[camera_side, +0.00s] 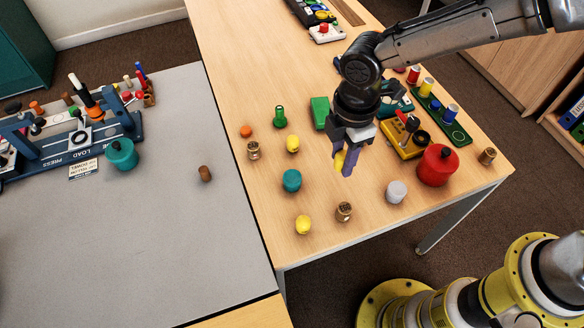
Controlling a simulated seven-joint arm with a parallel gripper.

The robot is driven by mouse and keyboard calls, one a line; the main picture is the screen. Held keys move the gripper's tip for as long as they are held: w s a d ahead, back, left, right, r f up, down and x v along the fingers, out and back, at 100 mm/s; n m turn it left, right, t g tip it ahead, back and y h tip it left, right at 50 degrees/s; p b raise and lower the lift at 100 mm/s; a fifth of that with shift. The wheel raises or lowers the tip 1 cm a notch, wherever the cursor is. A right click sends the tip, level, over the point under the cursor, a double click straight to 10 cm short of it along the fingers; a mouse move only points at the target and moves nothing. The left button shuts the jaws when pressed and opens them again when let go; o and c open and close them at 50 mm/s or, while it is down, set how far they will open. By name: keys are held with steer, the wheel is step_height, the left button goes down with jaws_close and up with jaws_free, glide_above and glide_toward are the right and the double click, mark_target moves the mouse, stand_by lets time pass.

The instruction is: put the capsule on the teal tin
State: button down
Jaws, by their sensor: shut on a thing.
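My gripper (345,164) is above the wooden table, pointing down, its fingers shut on a small yellow piece that looks like the capsule (339,160). The fingers partly hide this piece, so its full shape is not clear. The teal tin (121,155), a round tin with a small knob on top, stands on the grey table at the left, beside the blue press frame. My gripper is far to the right of it. A smaller teal round piece (292,181) stands on the wooden table, left of my gripper.
Other yellow pieces (303,225), a green peg (280,117) and a grey piece (396,191) stand around my gripper. A large red tin (438,166) is to its right.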

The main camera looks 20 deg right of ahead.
steer(key=w+a+f, duration=0.3)
steer(key=w, duration=0.1)
glide_above(292, 177)
steer(key=f, duration=0.4)
steer(key=shift+s+d+f, duration=0.2)
steer(key=shift+s+d, duration=0.15)
steer(key=shift+s, duration=0.05)
steer(key=shift+w+a+f, duration=0.3)
steer(key=shift+w+f, duration=0.05)
steer(key=shift+f, duration=0.2)
steer(key=shift+w+f, duration=0.1)
steer(key=shift+f, duration=1.55)
steer(key=c, duration=0.5)
jaws_free()
steer(key=shift+f, duration=0.15)
step_height(292, 177, up, 12)
steer(key=shift+r, duration=0.2)
